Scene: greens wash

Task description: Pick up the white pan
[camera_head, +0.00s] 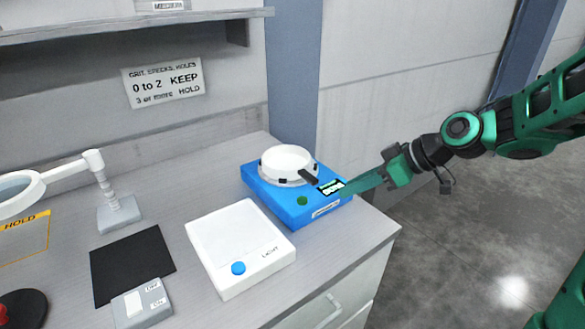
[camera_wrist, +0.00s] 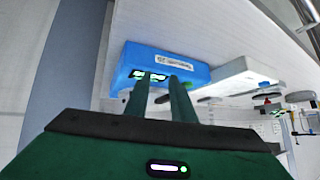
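The white pan (camera_head: 288,160) is a round, shallow dish with a short dark handle (camera_head: 309,178) pointing toward the display. It sits upright on top of the blue scale (camera_head: 318,211), toward its back. My gripper (camera_head: 350,188) is at the scale's right front corner, beside the display, apart from the pan. In the wrist view its two green fingers (camera_wrist: 160,80) are parallel with a gap between them, nothing held. The blue scale (camera_wrist: 200,72) is beyond them. The pan's body is hidden there; a small dark bit between the fingers may be its handle.
A white light box (camera_head: 240,235) stands left of the scale. A black mat (camera_head: 130,262), a grey switch box (camera_head: 142,303) and a magnifier stand (camera_head: 118,212) are further left. A shelf (camera_head: 130,28) hangs above. The counter ends just right of the scale.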

